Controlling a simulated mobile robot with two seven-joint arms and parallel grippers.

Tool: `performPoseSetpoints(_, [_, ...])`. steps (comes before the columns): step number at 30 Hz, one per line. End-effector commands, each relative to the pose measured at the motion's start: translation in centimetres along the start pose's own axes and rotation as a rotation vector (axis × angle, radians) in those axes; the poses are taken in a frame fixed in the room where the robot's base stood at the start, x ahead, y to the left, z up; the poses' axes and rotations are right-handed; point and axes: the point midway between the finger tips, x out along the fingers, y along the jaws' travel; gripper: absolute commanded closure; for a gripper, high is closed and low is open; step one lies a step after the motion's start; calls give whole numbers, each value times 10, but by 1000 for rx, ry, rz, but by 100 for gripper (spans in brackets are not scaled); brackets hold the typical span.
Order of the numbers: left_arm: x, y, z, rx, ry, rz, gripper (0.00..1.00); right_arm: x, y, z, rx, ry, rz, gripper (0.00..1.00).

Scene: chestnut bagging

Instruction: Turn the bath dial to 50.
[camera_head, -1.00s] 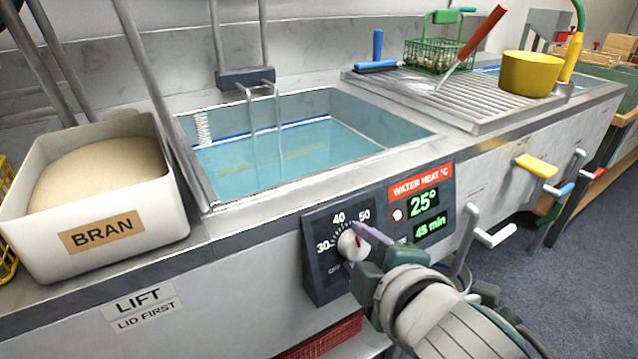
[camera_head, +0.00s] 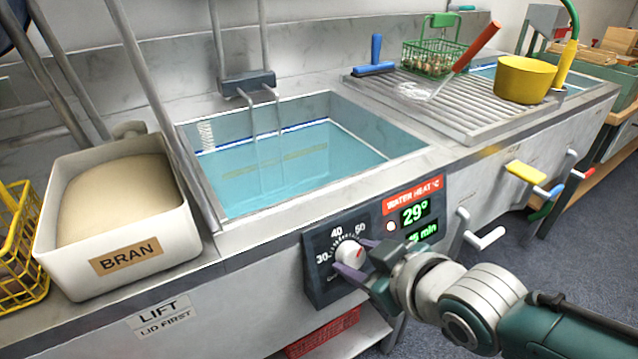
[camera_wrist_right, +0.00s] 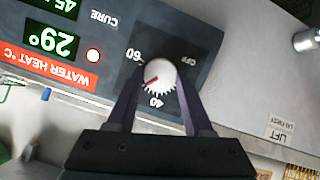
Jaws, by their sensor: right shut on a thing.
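The bath dial (camera_head: 349,254) is a white round knob on a dark panel below the basin's front edge. It also shows in the right wrist view (camera_wrist_right: 161,72), with a red pointer mark. My right gripper (camera_head: 358,259) is shut on the knob, one purple finger on each side. In the wrist view the pointer lies between the 40 and the 60, aimed at the left finger, which covers part of the scale. The red-labelled water heat display (camera_head: 415,213) reads 29°; the minutes below are partly hidden by my gripper. My left gripper is not in view.
The water basin (camera_head: 229,204) is behind the panel. A bran tub (camera_head: 125,262) stands at left beside a yellow basket (camera_head: 22,250). A white lever (camera_head: 487,239) is right of the panel. The drainboard holds a yellow pot (camera_head: 522,80) and a green basket (camera_head: 432,58).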

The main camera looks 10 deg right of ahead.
Motion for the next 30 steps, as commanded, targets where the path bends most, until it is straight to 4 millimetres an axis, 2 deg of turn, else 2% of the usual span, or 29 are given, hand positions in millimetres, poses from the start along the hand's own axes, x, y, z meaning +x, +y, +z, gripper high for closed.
performPoseSetpoints(9, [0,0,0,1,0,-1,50,0,1,1,104,2,-33,100])
performPoseSetpoints(24, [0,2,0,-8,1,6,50,0,1,2,122,1,-39,100])
performPoseSetpoints(25, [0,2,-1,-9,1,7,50,0,1,2,122,1,-39,48])
performPoseSetpoints(30, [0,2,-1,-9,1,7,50,0,1,1,122,1,-39,29])
